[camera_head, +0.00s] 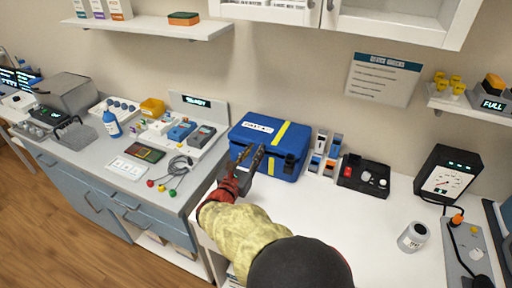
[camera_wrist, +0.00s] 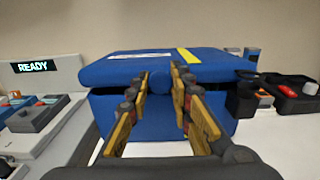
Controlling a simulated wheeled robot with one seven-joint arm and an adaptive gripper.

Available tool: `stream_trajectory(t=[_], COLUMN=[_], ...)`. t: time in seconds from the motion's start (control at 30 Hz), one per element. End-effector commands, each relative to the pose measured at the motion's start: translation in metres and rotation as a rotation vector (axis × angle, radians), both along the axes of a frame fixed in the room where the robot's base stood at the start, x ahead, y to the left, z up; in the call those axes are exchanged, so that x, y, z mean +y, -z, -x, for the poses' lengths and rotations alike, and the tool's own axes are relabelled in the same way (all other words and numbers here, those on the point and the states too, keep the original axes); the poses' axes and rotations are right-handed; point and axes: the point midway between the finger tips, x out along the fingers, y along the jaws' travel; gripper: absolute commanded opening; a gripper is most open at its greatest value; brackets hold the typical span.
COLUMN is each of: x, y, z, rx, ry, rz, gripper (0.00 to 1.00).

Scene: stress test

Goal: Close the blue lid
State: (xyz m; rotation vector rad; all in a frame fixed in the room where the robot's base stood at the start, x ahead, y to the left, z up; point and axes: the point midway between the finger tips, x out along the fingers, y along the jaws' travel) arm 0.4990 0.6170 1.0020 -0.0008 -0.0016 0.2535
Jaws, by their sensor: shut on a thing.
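A blue case (camera_head: 290,168) with a blue lid (camera_head: 241,134) stands on the white counter against the wall. The lid has a white label and a yellow stripe. In the wrist view the lid (camera_wrist: 125,70) lies over the case body (camera_wrist: 160,125), with a dark seam below its front edge, wider at the left. My gripper (camera_head: 249,156) is at the front of the case. In the wrist view its fingertips (camera_wrist: 162,80) are shut on a small rounded blue part at the middle of the lid's front edge. The fingers hide parts of the case front.
A grey tray with meters and a READY display (camera_wrist: 33,66) stands left of the case. Small boxes (camera_head: 320,150) and a black device with a red button (camera_head: 364,175) are close on the right. The counter in front, right of my arm, is clear up to a white jar (camera_head: 413,236).

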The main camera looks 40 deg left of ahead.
Motion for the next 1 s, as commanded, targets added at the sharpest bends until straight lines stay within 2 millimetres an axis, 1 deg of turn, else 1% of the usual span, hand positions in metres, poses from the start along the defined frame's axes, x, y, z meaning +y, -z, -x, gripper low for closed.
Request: stream_trajectory(t=[0.03, 0.13, 0.53, 0.57, 0.83, 1.0], x=[-0.0009, -0.001, -0.001, -0.001, -0.0004, -0.0002], y=[0.0056, 0.0077, 0.0078, 0.0077, 0.006, 0.0055], z=[-0.0004, -0.0004, -0.0006, -0.0006, -0.0004, -0.0003], rx=[0.004, 0.003, 0.004, 0.004, 0.001, 0.0], ry=[0.001, 0.001, 0.001, 0.001, 0.0, 0.0], rz=[0.004, 0.003, 0.002, 0.002, 0.0, 0.0], gripper=[0.0, 0.0, 0.0, 0.22, 0.37, 0.38])
